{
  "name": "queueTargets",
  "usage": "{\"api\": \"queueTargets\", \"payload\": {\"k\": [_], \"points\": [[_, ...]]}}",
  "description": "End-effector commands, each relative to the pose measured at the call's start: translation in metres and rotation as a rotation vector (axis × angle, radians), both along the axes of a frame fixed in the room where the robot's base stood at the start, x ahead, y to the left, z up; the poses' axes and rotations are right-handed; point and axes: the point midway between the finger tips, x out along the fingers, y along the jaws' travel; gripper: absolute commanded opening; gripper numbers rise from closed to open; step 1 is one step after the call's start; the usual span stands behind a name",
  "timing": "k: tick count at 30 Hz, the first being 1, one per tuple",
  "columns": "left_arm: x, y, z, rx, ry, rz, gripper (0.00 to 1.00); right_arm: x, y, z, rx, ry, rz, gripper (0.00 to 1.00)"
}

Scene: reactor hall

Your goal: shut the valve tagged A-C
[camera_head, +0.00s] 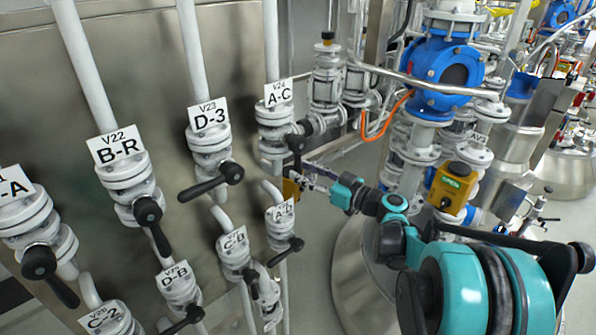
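The white tag V24 A-C (278,93) hangs on the upper right valve of the panel. Its white valve body (275,117) sits on a vertical pipe. A dark handle (295,143) shows at its lower right, and its lower part runs down towards my gripper. My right gripper (301,183) reaches in from the right, its fingertips just below that handle, near a small yellow-orange piece. I cannot tell whether the fingers touch the handle or how far apart they are. My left gripper is not in view.
Neighbouring valves with black levers are D-3 (208,116), B-R (115,146) and C-B (235,240). A lower valve (281,212) with a tag starting with A is close under my gripper. A blue valve (441,70) and a yellow box (453,187) stand to the right.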

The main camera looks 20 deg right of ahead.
Motion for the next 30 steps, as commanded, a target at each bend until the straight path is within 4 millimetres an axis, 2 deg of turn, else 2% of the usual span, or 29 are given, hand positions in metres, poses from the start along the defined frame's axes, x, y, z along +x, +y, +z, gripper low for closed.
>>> {"api": "queueTargets", "payload": {"k": [6, 15, 18, 20, 30], "points": [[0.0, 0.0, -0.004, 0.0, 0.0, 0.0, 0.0, 0.019, 0.012, 0.0, 0.0, 0.001, 0.002, 0.4], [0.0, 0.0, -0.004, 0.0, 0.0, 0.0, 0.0, 0.022, 0.013, 0.0, 0.0, 0.001, 0.0, 0.4], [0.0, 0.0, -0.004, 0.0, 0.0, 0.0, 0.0, 0.021, 0.013, 0.0, 0.0, 0.001, 0.0, 0.13], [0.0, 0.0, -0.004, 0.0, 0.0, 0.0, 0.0, 0.021, 0.013, 0.0, 0.0, 0.001, 0.0, 0.0], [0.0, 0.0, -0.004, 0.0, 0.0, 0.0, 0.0, 0.021, 0.015, 0.0, 0.016, 0.008, 0.0, 0.0]]}}
